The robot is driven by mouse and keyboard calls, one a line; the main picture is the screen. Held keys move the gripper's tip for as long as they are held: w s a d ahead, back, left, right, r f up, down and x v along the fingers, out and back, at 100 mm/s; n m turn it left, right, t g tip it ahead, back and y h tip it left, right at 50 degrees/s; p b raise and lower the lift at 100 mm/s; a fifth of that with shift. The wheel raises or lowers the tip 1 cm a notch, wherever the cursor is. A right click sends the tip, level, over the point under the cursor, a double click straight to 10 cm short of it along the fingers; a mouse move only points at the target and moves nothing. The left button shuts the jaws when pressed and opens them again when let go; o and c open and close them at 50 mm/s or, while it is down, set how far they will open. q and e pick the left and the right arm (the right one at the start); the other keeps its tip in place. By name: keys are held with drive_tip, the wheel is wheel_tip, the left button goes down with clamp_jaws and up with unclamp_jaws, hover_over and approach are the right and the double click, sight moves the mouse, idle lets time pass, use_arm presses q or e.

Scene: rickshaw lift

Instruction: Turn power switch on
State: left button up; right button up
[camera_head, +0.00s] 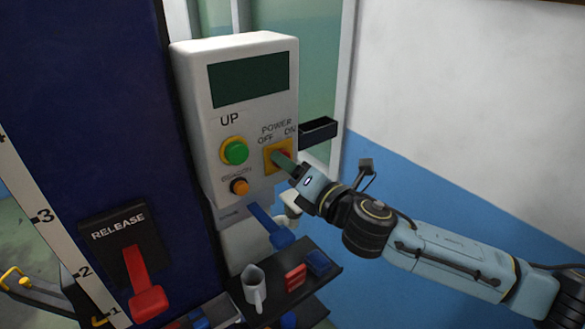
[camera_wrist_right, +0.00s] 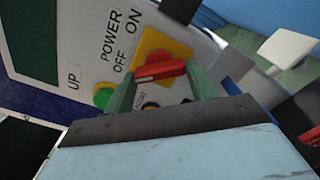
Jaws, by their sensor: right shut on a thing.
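The power switch is a red handle (camera_wrist_right: 160,70) on a yellow plate (camera_head: 270,165), on the front of a white control box (camera_head: 205,110). The labels POWER, OFF and ON stand above it. My right gripper (camera_wrist_right: 162,74) is shut on the red handle, one green finger at each end. In the wrist view the handle lies roughly across the picture. I cannot tell which label it points to. In the head view my right gripper (camera_head: 281,160) covers much of the switch. My left gripper is not in view.
The box carries a green button (camera_head: 235,152), an orange button (camera_head: 240,187) and a dark screen (camera_head: 250,79). A blue lever (camera_head: 270,226) juts out below. A red RELEASE lever (camera_head: 144,290) is at left.

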drive_tip(key=shift+m, duration=0.4)
drive_tip(key=m+p, duration=0.4)
drive_tip(key=m, duration=1.1)
drive_tip(key=shift+r, duration=0.15)
idle(0.5)
drive_tip(key=o, duration=1)
